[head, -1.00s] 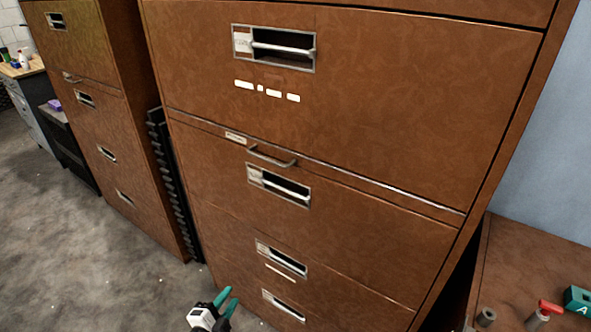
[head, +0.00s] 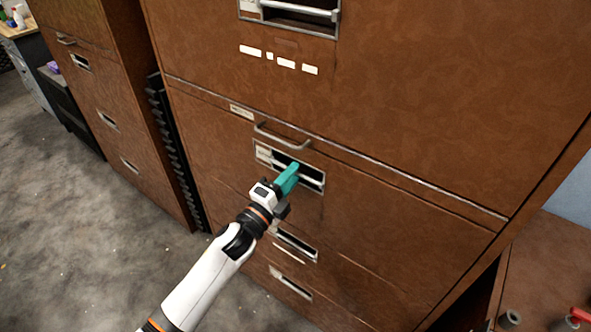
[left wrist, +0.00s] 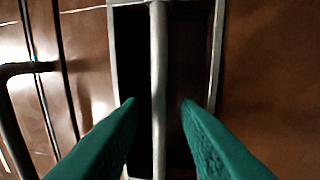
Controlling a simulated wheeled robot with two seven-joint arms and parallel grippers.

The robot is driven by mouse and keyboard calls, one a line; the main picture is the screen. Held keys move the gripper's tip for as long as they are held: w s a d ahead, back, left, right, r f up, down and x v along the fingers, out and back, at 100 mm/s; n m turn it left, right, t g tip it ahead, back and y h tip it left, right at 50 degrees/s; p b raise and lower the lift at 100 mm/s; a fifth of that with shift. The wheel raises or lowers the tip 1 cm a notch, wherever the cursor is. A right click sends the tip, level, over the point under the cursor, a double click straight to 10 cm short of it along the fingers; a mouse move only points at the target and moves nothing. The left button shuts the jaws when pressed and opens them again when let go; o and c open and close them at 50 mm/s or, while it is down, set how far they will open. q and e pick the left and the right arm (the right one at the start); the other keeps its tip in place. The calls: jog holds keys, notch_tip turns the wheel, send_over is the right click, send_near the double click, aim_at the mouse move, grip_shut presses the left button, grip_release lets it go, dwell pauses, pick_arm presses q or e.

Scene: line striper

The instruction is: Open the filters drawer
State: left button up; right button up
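A brown metal cabinet has a drawer (head: 380,220) with a recessed pull, a silver handle bar (head: 314,182) and a small label (head: 263,154) too small to read. I cannot tell from the label whether this is the filters drawer. It looks closed. My left gripper (head: 292,172) is at this pull and hides part of it. In the left wrist view, the teal fingers of my left gripper (left wrist: 158,103) are open. The handle bar (left wrist: 158,50) lies between them, with a visible gap on both sides. My right gripper is out of view.
A thin shelf handle (head: 282,138) sticks out just above the pull. A larger drawer (head: 400,90) is above, and lower pulls (head: 296,243) are below. Another brown cabinet (head: 110,80) stands at left. The grey floor (head: 70,230) in front looks clear.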

pick_arm(q)
jog(key=shift+x, duration=1)
jog(key=shift+s, duration=0.1)
jog(key=shift+c, duration=0.2)
grip_shut()
jog(key=shift+a+f, duration=0.1)
